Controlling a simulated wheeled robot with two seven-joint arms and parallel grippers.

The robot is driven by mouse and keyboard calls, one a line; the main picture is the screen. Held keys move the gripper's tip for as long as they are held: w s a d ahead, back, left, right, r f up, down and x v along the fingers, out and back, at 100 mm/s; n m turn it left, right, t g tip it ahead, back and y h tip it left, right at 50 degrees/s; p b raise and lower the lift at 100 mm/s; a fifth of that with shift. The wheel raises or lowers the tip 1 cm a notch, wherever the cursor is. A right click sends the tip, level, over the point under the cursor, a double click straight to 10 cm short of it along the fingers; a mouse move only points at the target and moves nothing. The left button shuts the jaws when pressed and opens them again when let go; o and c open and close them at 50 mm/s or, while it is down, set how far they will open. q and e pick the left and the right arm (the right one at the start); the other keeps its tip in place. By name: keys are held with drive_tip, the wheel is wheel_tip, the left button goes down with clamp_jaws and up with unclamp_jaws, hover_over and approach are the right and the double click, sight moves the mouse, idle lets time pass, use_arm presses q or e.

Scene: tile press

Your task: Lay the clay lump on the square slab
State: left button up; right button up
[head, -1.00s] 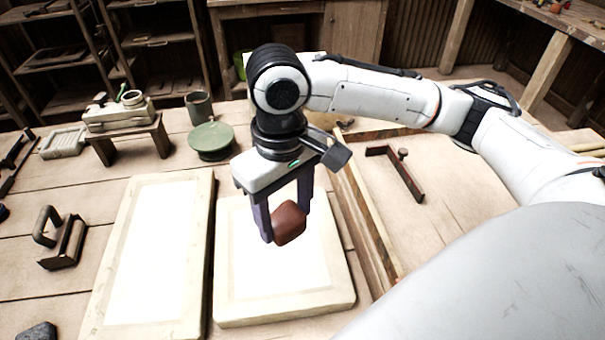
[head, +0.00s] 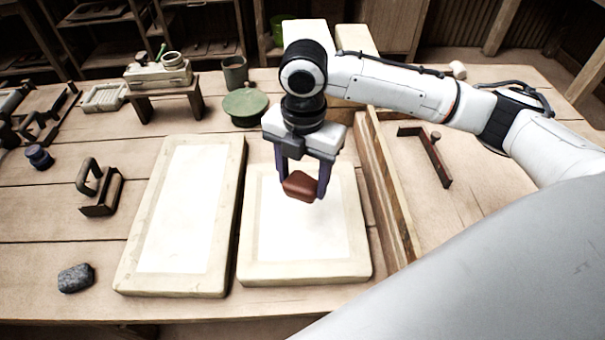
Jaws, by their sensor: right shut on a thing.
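The clay lump (head: 301,187) is a reddish-brown block between the fingers of my right gripper (head: 302,188), which is shut on it. The square slab (head: 304,273) is a pale, thick slab with a white top, at the middle of the table. The gripper points down with the lump over the far half of this slab. I cannot tell whether the lump touches the slab. My left gripper does not show.
A longer pale slab (head: 130,278) lies just left. A wooden rail (head: 392,200) runs along the right side. A green round turntable (head: 245,105), a small stand (head: 167,95), a dark handled tool (head: 100,190) and a grey stone (head: 75,278) sit around.

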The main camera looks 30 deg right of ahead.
sight(302, 183)
drive_tip(key=n, duration=0.3)
drive_tip(key=w+f+n, duration=0.1)
drive_tip(key=n, duration=0.1)
drive_tip(key=shift+d+f, duration=0.1)
drive_tip(key=shift+d, duration=0.15)
drive_tip(key=shift+f+n, duration=0.2)
drive_tip(key=shift+n, duration=0.1)
drive_tip(key=shift+f, duration=0.8)
wheel_tip(302, 183, down, 4)
drive_tip(key=b, duration=0.4)
drive_tip(key=shift+f, duration=1)
drive_tip(key=o, duration=1.3)
drive_tip(key=shift+o, duration=0.2)
